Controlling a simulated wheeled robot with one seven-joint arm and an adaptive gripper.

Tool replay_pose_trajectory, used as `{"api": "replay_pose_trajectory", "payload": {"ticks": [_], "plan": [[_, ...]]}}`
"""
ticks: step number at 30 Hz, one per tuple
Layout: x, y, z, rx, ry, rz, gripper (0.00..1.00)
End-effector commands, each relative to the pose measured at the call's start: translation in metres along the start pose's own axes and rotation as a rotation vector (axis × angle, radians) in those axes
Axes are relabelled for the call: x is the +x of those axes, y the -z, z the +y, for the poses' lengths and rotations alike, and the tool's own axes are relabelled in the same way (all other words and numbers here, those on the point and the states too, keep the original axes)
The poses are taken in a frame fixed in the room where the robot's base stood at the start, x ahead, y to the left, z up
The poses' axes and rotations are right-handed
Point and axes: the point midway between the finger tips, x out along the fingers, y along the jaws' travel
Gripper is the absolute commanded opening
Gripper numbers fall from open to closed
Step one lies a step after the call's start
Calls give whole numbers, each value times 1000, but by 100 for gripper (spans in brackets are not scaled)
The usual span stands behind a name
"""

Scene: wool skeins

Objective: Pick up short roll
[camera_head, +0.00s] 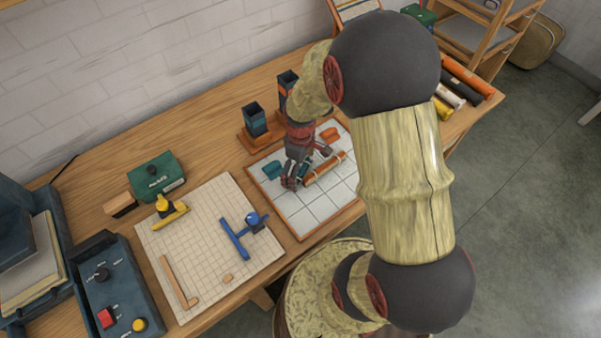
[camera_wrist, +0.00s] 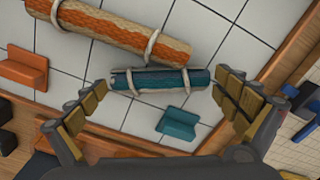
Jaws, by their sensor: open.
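In the wrist view a short teal roll (camera_wrist: 150,81) with two pale ties lies on the white tiled board (camera_wrist: 225,50). A longer orange patterned roll (camera_wrist: 118,34) lies just beyond it and slightly slanted, its left end cut off by the frame. My gripper (camera_wrist: 158,88) is open, its fingers on either side of the short roll near its two ends. Nothing is held; whether the fingers touch the roll is unclear. In the head view my gripper (camera_head: 295,178) is over the tiled board (camera_head: 320,211), beside the orange roll (camera_head: 325,169). The short roll is largely hidden there.
A teal block (camera_wrist: 178,123) and an orange block (camera_wrist: 22,68) sit on the board near the rolls. Dark upright holders (camera_head: 255,120) stand behind. A gridded mat (camera_head: 200,250) with tools lies to the left. More rolls (camera_head: 465,78) lie at the table's right end.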

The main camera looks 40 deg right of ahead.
Motion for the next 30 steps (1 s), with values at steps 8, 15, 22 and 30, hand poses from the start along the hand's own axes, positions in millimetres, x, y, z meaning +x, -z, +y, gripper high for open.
{"api": "replay_pose_trajectory", "payload": {"ticks": [8, 15, 22, 30], "plan": [[-1, 0, 0, 0, 0, 0, 90], [-1, 0, 0, 0, 0, 0, 76], [-1, 0, 0, 0, 0, 0, 65], [-3, 0, 0, 0, 0, 0, 62]]}}
